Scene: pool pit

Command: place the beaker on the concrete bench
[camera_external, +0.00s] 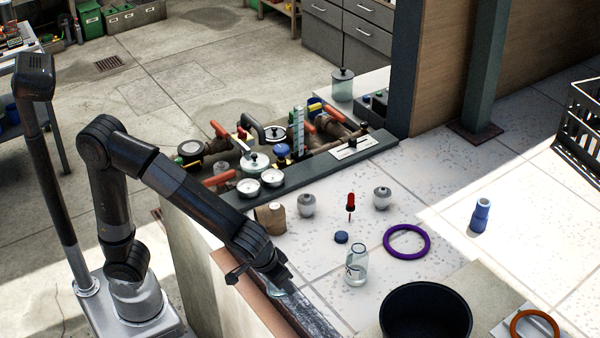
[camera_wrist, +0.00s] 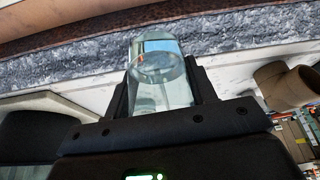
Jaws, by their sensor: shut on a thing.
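My gripper (camera_external: 268,280) is shut on a clear glass vessel, which I take for the beaker (camera_wrist: 158,85). In the wrist view the glass stands out between the two dark fingers. In the external view only a small pale part of the glass shows under the gripper (camera_external: 275,292), near the dark rough edging strip of the tiled surface. I cannot tell whether its bottom touches anything. A pale concrete-looking slab (camera_external: 482,288), perhaps the bench, lies at the lower right, with a black bowl on it.
A clear glass jar (camera_external: 356,268), purple ring (camera_external: 407,256), blue cap (camera_external: 341,237), red dropper (camera_external: 350,204) and grey pots stand on the tiles. A brown pipe elbow (camera_external: 270,218) is near my arm. The black bowl (camera_external: 426,312) is at the front. Pipes and gauges (camera_external: 273,178) line the back.

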